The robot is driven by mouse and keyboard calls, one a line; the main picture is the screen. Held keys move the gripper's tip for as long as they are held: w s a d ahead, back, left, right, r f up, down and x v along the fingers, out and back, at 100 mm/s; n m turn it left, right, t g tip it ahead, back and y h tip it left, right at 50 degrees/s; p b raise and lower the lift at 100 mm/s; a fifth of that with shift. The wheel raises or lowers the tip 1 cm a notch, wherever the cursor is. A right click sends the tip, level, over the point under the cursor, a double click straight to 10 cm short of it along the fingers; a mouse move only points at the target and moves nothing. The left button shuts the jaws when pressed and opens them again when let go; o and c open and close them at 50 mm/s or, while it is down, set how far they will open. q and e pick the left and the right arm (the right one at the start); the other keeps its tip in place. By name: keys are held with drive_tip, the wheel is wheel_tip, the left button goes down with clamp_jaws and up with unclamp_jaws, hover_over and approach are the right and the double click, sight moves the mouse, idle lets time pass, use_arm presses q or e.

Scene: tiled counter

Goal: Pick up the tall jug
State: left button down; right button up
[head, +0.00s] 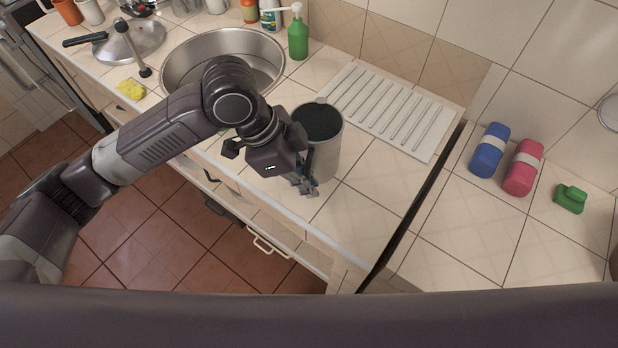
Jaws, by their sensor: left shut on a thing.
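The tall jug (327,148) is a grey metal cylinder with a dark opening at the top. It stands upright at the counter, close to the front edge and beside the white ridged drainer. My left gripper (308,183) is at the jug's near left side, shut on it. The gripper and wrist hide part of the jug's left side. I cannot tell whether the jug's base touches the tiles. My right gripper is not in view.
A round sink (184,72) lies left of the jug, and the drainer (390,112) lies to its right. A green soap bottle (298,40) stands behind. A blue bottle (489,150), a pink bottle (523,168) and a green object (570,198) are on the right counter, past a dark gap.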

use_arm(q)
wheel_tip(320, 180, up, 19)
drive_tip(key=b, duration=0.1)
drive_tip(key=c, duration=2.6)
unclamp_jaws()
drive_tip(key=shift+r, duration=0.1)
clamp_jaws()
